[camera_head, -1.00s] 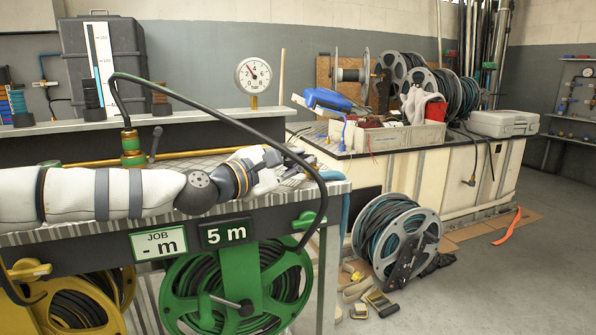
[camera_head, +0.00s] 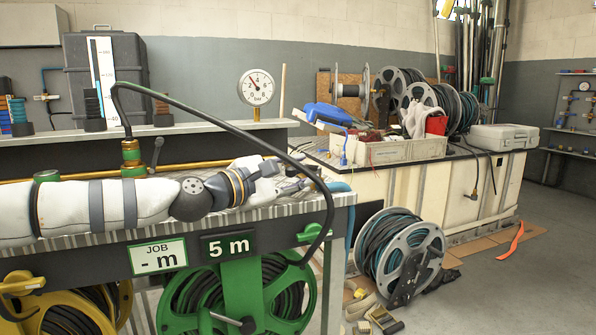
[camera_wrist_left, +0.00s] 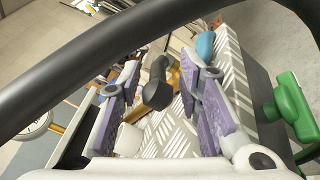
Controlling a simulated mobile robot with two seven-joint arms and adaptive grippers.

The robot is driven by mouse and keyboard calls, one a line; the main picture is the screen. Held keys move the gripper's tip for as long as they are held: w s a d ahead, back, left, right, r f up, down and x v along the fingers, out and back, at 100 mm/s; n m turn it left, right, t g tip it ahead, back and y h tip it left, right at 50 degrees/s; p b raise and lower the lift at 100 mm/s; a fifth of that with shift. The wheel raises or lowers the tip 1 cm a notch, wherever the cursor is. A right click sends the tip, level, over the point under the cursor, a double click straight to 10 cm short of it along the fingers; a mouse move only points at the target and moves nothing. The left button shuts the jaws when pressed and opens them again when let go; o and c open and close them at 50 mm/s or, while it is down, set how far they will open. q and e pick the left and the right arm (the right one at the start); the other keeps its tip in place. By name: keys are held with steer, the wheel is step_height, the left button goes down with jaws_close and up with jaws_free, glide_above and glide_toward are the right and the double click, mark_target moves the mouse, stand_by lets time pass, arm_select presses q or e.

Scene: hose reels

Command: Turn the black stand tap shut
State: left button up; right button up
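A black lever (camera_head: 156,151) stands beside the green and brass fitting (camera_head: 131,158) on the bench, behind my left forearm. My left gripper (camera_head: 306,181) is past it to the right, over the bench's right end. In the left wrist view its purple-padded fingers (camera_wrist_left: 160,72) are spread. A black, thick-headed handle (camera_wrist_left: 157,88) shows between them, with gaps on both sides; it looks like a tap handle. In the head view the fingers and hose hide that spot. I cannot tell whether the fingers touch it. My right gripper is not in view.
A black hose (camera_head: 225,128) arches over my left wrist and crosses close before the wrist camera. A green handle (camera_head: 311,232) sits at the bench's front right edge above the green reel (camera_head: 238,290). A pressure gauge (camera_head: 256,86) stands behind.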

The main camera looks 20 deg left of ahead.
arm_select(q)
steer(key=shift+r, duration=0.1)
steer(key=v, duration=1)
steer(key=shift+s+a+r, duration=0.1)
steer(key=shift+s+a, duration=0.05)
steer(key=shift+s, duration=0.25)
steer(key=shift+s+a, duration=0.15)
steer(key=shift+s, duration=0.4)
